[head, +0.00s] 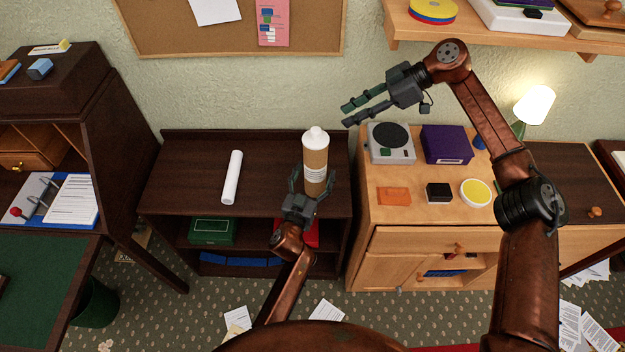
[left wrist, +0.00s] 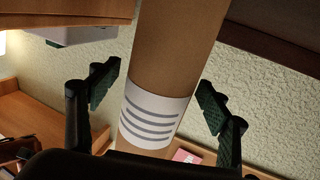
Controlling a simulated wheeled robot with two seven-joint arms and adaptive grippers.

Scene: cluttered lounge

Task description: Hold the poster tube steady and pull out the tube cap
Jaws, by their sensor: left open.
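The poster tube (head: 314,168) is a brown cardboard cylinder with a white striped label, standing upright on the dark shelf unit (head: 185,180). The white tube cap (head: 315,136) sits in its top end. My left gripper (head: 311,184) is open, with a finger on each side of the tube's lower part. The left wrist view shows the tube (left wrist: 170,60) and its label (left wrist: 152,118) between the fingers, with gaps on both sides. The cap is outside that view. My right gripper (head: 347,115) is open and empty, above and right of the cap.
A white roll (head: 232,177) lies left of the tube. A light wooden cabinet (head: 400,220) on the right holds a grey speaker-like box (head: 391,143), a purple box (head: 446,144) and small items. A wall shelf (head: 480,40) hangs at upper right.

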